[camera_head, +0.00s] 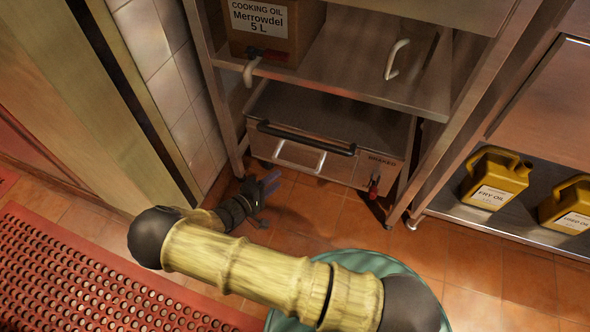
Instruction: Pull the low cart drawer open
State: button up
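The low cart (330,122) is a steel box on the floor under a rack shelf. Its front has a long black bar handle (305,138) along the top and a pale silver handle (299,156) below it. The drawer front appears flush with the cart, so it looks closed. My gripper (268,198) is low over the tiles, in front of and just left of the silver handle. Its fingers look spread and empty, apart from the handle.
A cooking oil box (273,30) stands on the shelf (345,65) above. Rack legs (443,140) flank the cart. Yellow oil jugs (492,178) stand on a low shelf at right. A red perforated mat (95,275) lies at left. Tiled floor (335,215) before the cart is mostly clear.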

aim_at(294, 165)
jog(key=shift+b+x, duration=2.15)
jog(key=shift+x, duration=2.7)
grip_shut()
